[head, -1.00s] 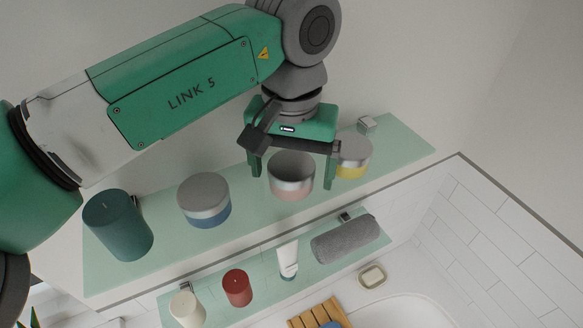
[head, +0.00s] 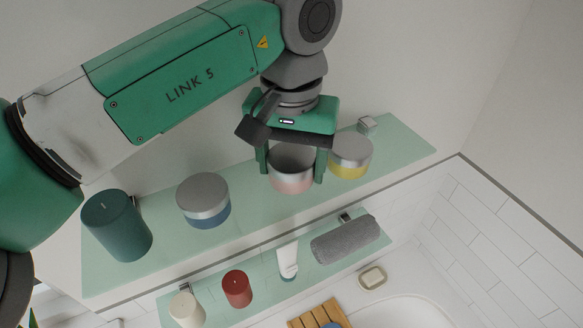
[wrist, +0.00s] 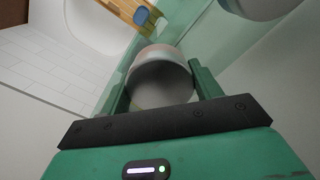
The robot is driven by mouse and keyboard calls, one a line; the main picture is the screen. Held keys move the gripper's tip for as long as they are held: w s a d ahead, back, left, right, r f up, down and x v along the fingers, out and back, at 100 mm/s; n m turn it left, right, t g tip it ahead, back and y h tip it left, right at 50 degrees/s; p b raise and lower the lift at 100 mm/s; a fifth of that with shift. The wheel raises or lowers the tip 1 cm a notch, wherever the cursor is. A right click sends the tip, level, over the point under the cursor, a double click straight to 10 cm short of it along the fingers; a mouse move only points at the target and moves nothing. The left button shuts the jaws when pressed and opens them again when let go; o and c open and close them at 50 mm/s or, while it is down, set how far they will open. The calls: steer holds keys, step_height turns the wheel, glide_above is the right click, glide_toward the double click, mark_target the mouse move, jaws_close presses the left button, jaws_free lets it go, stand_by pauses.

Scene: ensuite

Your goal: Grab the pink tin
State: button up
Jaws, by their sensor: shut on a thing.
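The pink tin (head: 291,181), with a silvery metal lid, is on the upper glass shelf in the head view. My gripper (head: 291,172) is shut on it, with one green finger against each side. In the wrist view the tin (wrist: 160,77) sits between the two fingers of my gripper (wrist: 160,88), its lid toward the camera. Whether the tin's base still touches the shelf is hard to tell.
A yellow tin (head: 350,158) stands close to the right of my gripper. A blue tin (head: 203,201) and a teal candle (head: 118,226) stand to the left on the glass shelf (head: 250,216). A lower shelf (head: 262,290) holds a grey roll (head: 345,240), a white tube (head: 287,262) and candles.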

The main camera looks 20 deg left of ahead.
steer(key=shift+s+d+r+b, duration=0.15)
steer(key=shift+s+r+b, duration=0.05)
steer(key=shift+r, duration=0.25)
steer(key=shift+s+d+r+b, duration=0.15)
steer(key=shift+r+b, duration=0.05)
steer(key=shift+r, duration=0.2)
steer(key=s+d+r+b, duration=0.1)
steer(key=s+d, duration=0.3)
steer(key=s, duration=0.2)
steer(key=s+d+b, duration=0.2)
steer(key=s+d, duration=0.1)
steer(key=s, duration=0.4)
steer(key=shift+d+r, duration=0.35)
